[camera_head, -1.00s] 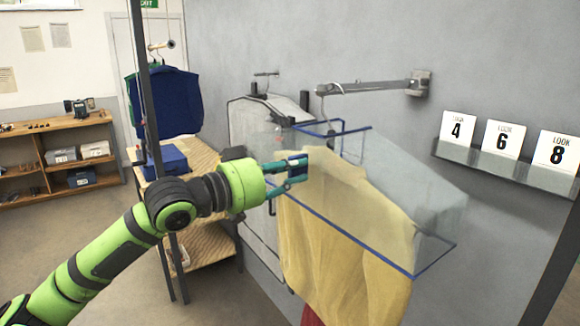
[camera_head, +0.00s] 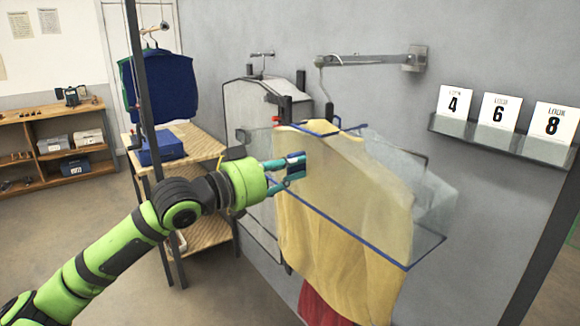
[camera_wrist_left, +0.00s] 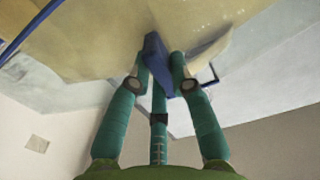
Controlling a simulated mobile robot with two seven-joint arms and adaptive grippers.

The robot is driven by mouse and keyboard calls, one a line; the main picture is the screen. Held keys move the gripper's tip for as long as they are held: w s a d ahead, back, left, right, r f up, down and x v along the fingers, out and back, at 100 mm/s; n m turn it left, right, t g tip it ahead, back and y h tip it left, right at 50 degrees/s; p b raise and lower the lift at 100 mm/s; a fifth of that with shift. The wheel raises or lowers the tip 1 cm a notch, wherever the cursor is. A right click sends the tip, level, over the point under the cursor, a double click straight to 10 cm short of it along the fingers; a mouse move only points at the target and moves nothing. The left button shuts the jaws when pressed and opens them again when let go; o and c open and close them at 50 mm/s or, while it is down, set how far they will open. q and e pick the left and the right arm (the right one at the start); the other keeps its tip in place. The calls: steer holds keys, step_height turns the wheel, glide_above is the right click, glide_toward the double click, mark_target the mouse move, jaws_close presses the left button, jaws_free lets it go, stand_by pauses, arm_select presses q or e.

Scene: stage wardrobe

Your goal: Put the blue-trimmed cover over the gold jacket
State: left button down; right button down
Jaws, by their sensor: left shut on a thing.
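The gold jacket (camera_head: 350,262) hangs from a hanger on the wall rail. The see-through cover with blue trim (camera_head: 428,215) surrounds its upper part. The cover's lower blue edge crosses the jacket at chest height, and the jacket's lower half is bare below it. A blue edge also crosses near the collar. My left gripper (camera_head: 296,168) is shut on a blue tab at the cover's left side. In the left wrist view the tab (camera_wrist_left: 157,60) sits between the fingers, with the gold cloth (camera_wrist_left: 100,35) close above. My right gripper is not in view.
A wall rail (camera_head: 372,60) holds the hanger. Behind, a grey covered garment (camera_head: 258,105) hangs at the left. Number cards stand on a ledge (camera_head: 500,142) at the right. A dark post and a wooden table (camera_head: 205,140) stand left. Something red (camera_head: 325,305) shows below the jacket.

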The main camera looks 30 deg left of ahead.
arm_select(q)
steer(key=c, duration=1)
jaws_free()
steer(key=shift+c, duration=0.2)
steer(key=shift+v, duration=0.9)
steer(key=v, duration=1)
steer(key=shift+s, duration=0.1)
